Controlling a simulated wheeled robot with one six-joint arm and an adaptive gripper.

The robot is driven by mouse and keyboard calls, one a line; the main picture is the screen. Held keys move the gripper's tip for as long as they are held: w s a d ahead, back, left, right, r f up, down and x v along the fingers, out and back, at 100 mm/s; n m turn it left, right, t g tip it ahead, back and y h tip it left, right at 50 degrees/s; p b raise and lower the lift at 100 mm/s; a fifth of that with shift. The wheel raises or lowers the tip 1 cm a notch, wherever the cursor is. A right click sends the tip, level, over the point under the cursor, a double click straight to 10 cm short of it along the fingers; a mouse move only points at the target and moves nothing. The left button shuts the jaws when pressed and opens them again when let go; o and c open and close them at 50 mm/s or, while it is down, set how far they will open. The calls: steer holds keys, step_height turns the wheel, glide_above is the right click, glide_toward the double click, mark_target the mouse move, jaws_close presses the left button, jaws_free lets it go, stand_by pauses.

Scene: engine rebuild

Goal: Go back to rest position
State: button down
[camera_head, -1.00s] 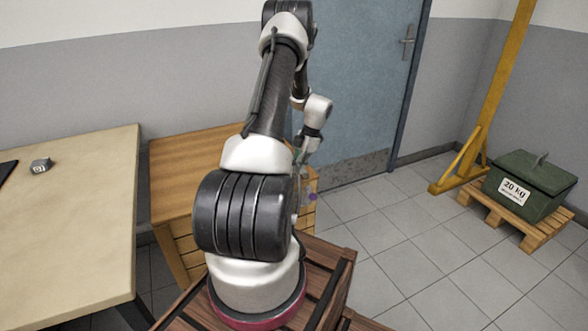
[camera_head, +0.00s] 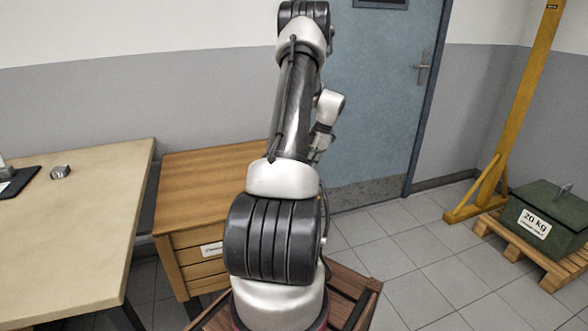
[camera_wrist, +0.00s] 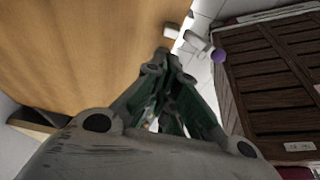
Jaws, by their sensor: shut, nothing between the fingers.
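In the wrist view my gripper (camera_wrist: 168,62) is shut and empty. Its dark green fingers come together close to a plain wooden surface, apparently the drawer cabinet's; I cannot tell the exact gap. In the head view my arm stands raised and bent in the middle of the picture. Its upper link and base hide my gripper there.
The wooden drawer cabinet (camera_head: 215,180) stands behind my arm, beside a pale worktable (camera_head: 85,220) with a small metal part (camera_head: 60,172) on it. A blue door (camera_head: 385,100) is behind. A green 20 kg box (camera_head: 560,215) sits on a pallet at right. Tiled floor between is clear.

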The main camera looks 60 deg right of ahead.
steer(key=shift+r, duration=0.15)
steer(key=s+a+m+g, duration=0.1)
steer(key=s+a+m, duration=0.4)
steer(key=m, duration=0.6)
steer(key=a+r+t+h, duration=0.1)
steer(key=a+r, duration=0.8)
steer(key=a, duration=0.4)
steer(key=s+a+r+t+h, duration=0.1)
steer(key=a+r, duration=0.8)
steer(key=a, duration=0.4)
steer(key=s+a+r+t+h, duration=0.1)
steer(key=a+r, duration=0.8)
steer(key=a, duration=0.4)
steer(key=shift+a+r, duration=0.35)
steer(key=shift+a, duration=0.05)
